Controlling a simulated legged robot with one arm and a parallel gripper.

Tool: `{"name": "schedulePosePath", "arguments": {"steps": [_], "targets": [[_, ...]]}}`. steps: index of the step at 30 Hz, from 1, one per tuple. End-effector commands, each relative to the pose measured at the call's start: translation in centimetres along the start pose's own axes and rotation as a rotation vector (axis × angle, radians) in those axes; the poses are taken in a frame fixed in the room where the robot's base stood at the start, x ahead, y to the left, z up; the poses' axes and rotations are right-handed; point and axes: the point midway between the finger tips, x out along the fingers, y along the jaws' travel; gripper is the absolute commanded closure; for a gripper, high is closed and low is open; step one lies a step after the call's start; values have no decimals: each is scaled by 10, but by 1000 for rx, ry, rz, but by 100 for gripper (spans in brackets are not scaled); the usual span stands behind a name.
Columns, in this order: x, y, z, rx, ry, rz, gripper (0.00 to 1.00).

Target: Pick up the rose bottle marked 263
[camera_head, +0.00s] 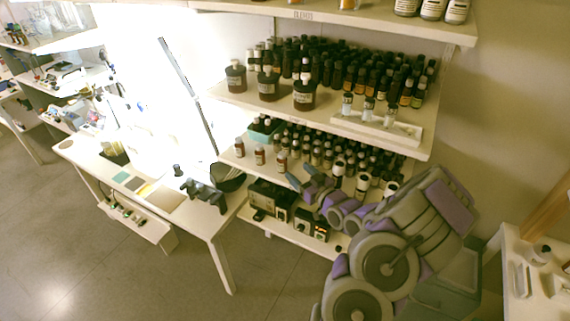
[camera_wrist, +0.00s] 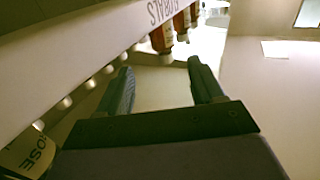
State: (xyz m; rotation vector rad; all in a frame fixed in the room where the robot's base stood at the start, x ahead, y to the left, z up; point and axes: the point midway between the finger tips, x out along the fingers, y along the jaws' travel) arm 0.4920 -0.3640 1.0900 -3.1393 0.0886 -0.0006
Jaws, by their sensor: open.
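A label reading "ROSE" (camera_wrist: 33,152) shows at the lower left of the wrist view, cut off by the frame edge. I cannot read the number 263 on it or on any bottle. My gripper (camera_wrist: 160,80) is open, with nothing between its two fingers. In the head view my gripper (camera_head: 305,178) is at the front of the middle shelf, right of the small brown bottles (camera_head: 259,155). My arm hides part of that shelf's right side.
The middle shelf (camera_head: 228,158) holds rows of dark bottles (camera_head: 318,152). The upper shelf (camera_head: 225,94) is crowded with bottles. Boxy devices (camera_head: 268,200) stand on the lower shelf. In the wrist view, a lettered shelf edge (camera_wrist: 85,50) runs close along the left; orange-brown bottles (camera_wrist: 161,40) show beyond the fingers.

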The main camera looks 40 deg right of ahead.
Motion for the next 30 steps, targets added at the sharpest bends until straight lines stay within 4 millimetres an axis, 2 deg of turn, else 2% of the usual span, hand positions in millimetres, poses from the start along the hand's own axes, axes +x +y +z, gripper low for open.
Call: {"name": "schedulePosePath", "arguments": {"steps": [2,6,12,17,23,26,30], "targets": [[12,0,0,0,1,-4,33],[29,12,4,7,0,0,33],[42,21,8,15,-2,1,33],[47,13,6,10,-2,0,33],[66,-3,5,1,0,-3,33],[76,-5,7,1,1,-2,33],[90,4,10,7,0,-2,33]]}}
